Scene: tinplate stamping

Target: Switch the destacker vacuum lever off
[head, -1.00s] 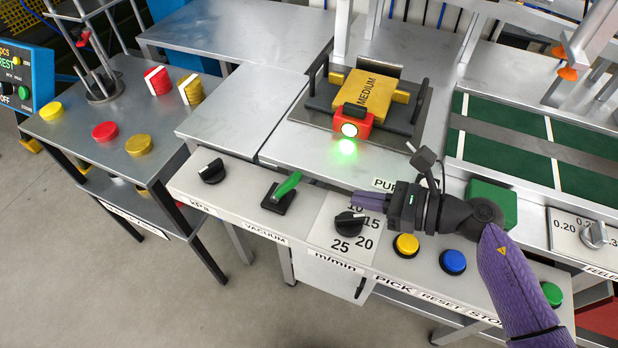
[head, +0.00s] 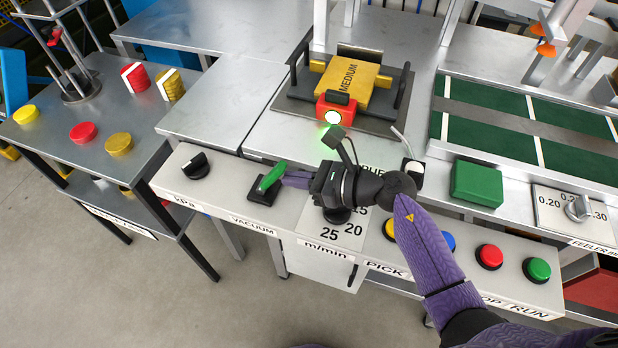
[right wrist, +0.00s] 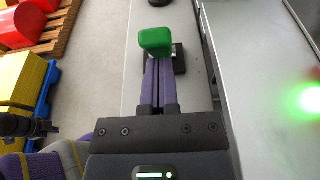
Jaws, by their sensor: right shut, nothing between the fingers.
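The vacuum lever has a green handle (head: 270,177) on a black base (head: 262,196), above the VACUUM label (head: 252,225) on the grey control panel. The handle leans up and to the right in the head view. In the right wrist view the green handle (right wrist: 156,41) stands just beyond my fingertips. My right gripper (head: 287,180) is shut and empty. Its purple fingertips are at the right side of the lever, close to or touching it; I cannot tell which. In the right wrist view the shut fingers (right wrist: 158,62) point at the handle. My left gripper is not in view.
A black kPa knob (head: 196,166) is left of the lever. A speed dial (head: 337,215) is under my right gripper. Yellow, blue, red (head: 489,256) and green (head: 537,269) buttons line the panel. A lit red-and-yellow MEDIUM device (head: 350,85) stands behind.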

